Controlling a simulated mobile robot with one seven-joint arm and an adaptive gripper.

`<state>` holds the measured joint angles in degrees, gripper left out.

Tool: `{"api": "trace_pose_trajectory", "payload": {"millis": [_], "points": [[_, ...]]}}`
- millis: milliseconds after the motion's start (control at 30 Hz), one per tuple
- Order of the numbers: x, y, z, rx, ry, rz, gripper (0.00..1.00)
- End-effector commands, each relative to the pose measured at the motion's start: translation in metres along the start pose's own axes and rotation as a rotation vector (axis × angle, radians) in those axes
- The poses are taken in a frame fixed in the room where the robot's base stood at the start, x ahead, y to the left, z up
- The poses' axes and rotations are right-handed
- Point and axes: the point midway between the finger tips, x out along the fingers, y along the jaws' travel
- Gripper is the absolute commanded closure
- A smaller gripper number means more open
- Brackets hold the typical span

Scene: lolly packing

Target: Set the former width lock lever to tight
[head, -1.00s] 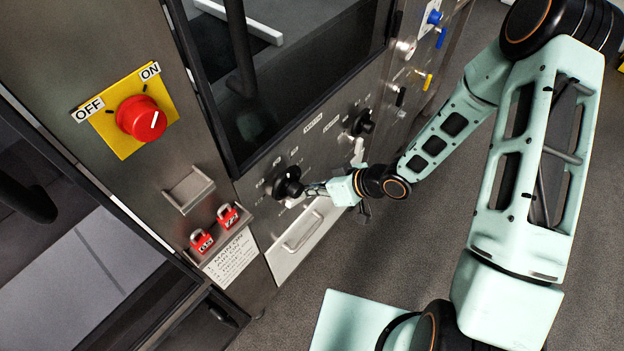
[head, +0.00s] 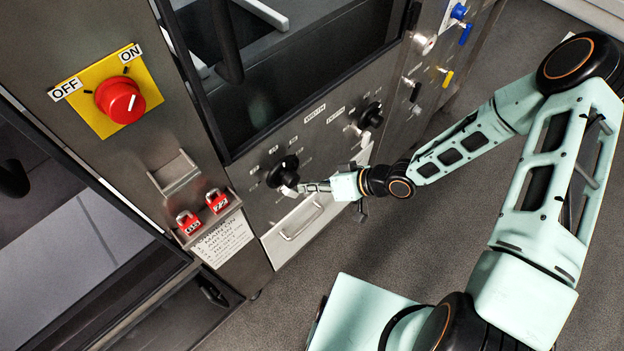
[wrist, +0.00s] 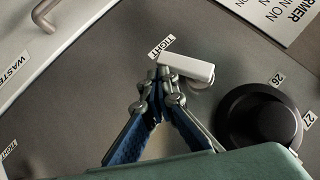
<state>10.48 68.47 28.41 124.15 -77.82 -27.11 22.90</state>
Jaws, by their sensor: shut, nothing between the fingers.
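The former width lock lever (wrist: 187,67) is a short white bar on the steel panel, beside a black knob (wrist: 262,118) marked 26 and 27. In the wrist view the lever's free end lies just beside a TIGHT label (wrist: 161,46), with its pivot end toward the knob. My gripper (wrist: 160,76) is shut and empty, its fingertips at the lever's free end; whether they touch it I cannot tell. In the head view my gripper (head: 305,187) is at the panel, close to the lever (head: 289,191) below the black knob (head: 283,171).
A waste drawer with a bar handle (head: 302,222) lies below the lever. A second black knob (head: 370,116) is farther along the panel. Red padlocks (head: 217,201) and a red OFF/ON switch (head: 120,100) are to the left. The floor beside the machine is clear.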

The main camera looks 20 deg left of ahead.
Motion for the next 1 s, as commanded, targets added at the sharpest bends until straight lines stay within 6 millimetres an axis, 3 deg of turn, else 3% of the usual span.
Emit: {"api": "trace_pose_trajectory", "payload": {"millis": [267,1000], "points": [[0.009,-0.002,0.013,-0.001,0.000,0.000,1.00],[-0.003,-0.011,0.001,-0.002,0.000,0.002,1.00]]}}
